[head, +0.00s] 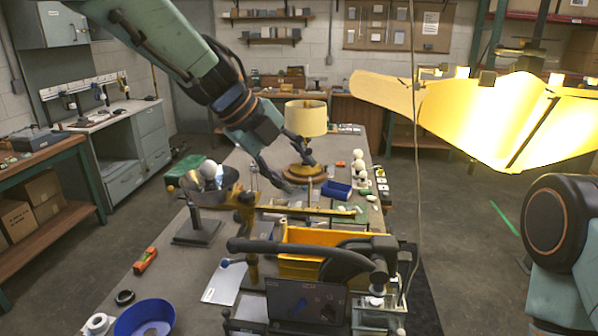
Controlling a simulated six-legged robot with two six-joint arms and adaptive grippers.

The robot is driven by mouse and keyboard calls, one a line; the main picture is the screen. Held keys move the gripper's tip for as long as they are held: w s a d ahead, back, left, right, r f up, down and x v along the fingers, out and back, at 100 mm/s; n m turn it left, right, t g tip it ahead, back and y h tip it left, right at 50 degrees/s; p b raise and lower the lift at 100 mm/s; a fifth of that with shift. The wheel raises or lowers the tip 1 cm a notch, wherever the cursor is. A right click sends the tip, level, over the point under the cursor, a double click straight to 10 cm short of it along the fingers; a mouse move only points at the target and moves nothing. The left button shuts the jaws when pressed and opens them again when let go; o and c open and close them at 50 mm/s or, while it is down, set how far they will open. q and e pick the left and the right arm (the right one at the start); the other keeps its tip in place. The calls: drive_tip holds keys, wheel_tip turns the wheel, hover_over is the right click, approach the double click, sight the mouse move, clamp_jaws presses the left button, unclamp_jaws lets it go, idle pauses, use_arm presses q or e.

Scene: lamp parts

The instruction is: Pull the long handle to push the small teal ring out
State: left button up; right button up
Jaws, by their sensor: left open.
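The long dark handle (300,249) lies nearly level across the front of the bench, above a dark box-like fixture (292,303). Its right end meets a dark joint, and its left end is free. I cannot make out the small teal ring. My left gripper (285,172) comes down from the upper left, fingers spread and pointing down, beside the cream-shaded lamp (305,118). It is well behind the handle and apart from it. Nothing shows between its fingers. Part of my right arm shows at the right edge; its gripper is out of view.
A yellow bin (318,238) stands just behind the handle. A dark bowl on a stand (208,190) is at left, a blue bowl (146,319) at front left. A small blue bin (337,190) is near the lamp. A glowing yellow shade (490,115) hangs at upper right.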

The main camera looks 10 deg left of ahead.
use_arm(q)
drive_tip(key=v, duration=0.3)
drive_tip(key=shift+s+a+r, duration=0.15)
drive_tip(key=shift+s+a, duration=0.1)
drive_tip(key=shift+a, duration=0.15)
drive_tip(key=shift+s+d+r, duration=0.1)
drive_tip(key=shift+d, duration=0.05)
idle(0.3)
drive_tip(key=v, duration=1.2)
